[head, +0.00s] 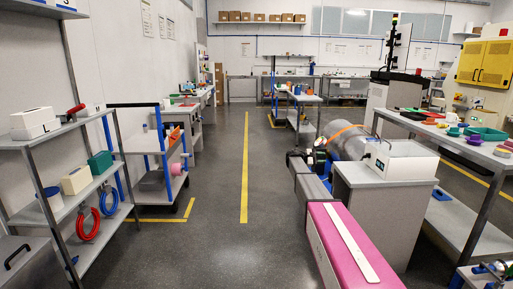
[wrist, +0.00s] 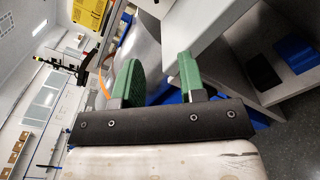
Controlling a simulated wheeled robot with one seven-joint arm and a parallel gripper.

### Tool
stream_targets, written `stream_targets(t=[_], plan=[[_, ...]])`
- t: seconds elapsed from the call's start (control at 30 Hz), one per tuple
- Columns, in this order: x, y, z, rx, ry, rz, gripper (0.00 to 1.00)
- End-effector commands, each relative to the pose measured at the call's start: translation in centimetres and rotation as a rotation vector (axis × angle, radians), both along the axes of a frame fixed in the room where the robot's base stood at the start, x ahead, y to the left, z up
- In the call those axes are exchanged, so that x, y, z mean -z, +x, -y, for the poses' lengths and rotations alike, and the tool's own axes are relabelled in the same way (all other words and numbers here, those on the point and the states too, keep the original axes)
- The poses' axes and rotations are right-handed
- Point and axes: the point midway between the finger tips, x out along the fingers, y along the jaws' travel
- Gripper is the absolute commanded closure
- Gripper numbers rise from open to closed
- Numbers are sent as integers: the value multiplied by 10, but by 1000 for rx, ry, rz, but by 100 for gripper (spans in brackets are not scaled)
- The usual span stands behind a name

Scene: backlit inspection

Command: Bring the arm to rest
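My gripper (wrist: 159,66) shows in the wrist view with its two green fingers spread apart. The gap between the fingers is empty, so it is open and holds nothing. In the head view my arm reaches forward from the lower right, along the left side of a grey cabinet (head: 375,215). Its far end is small there, and I cannot make out the fingers clearly. The wrist picture is turned on its side.
Left stand a shelf rack (head: 85,193) and a blue-framed cart (head: 148,143). A workbench (head: 455,146) with coloured parts stands right. A large grey cylinder (head: 350,142) lies behind the cabinet. The aisle with the yellow line (head: 244,170) is clear.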

Motion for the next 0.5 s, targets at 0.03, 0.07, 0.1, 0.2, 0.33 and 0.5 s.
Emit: stream_targets(t=[0.03,0.07,0.1,0.2,0.33,0.5], plan=[[4,-11,1,1,17,4,63],[7,-15,0,1,29,8,63],[10,-20,0,1,44,12,63],[19,-34,-1,1,87,26,63],[36,-59,-4,2,158,48,63],[63,-103,-10,14,285,88,63]])
